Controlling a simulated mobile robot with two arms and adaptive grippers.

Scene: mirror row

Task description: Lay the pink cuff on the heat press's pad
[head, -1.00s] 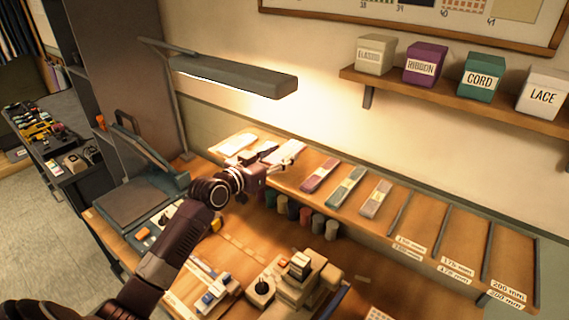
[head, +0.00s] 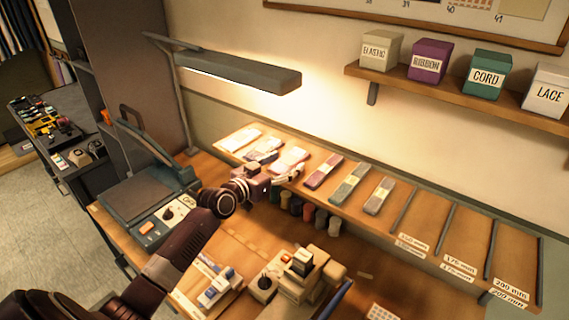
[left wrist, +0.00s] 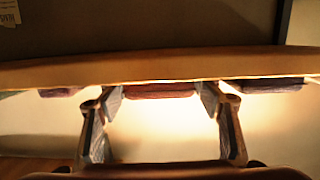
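The pink cuff (head: 289,158) lies on the long wooden wall shelf, in a row with other folded bands. My left gripper (head: 290,177) is at the front edge of the shelf, just before the pink cuff. In the left wrist view its two fingers (left wrist: 162,92) are spread apart, with a dim reddish band edge (left wrist: 160,91) lying between them. Contact cannot be told. The heat press (head: 158,225) stands at the left end of the bench. Its grey pad (head: 135,197) is bare and its handled upper part is tilted up behind. My right gripper is not in view.
A purple-pink band (head: 323,171), a green-grey band (head: 349,184) and a grey-mauve band (head: 379,196) lie right of the cuff. Spools (head: 308,213) stand under the shelf. A lamp (head: 240,72) hangs above. A beige machine (head: 305,275) stands on the bench.

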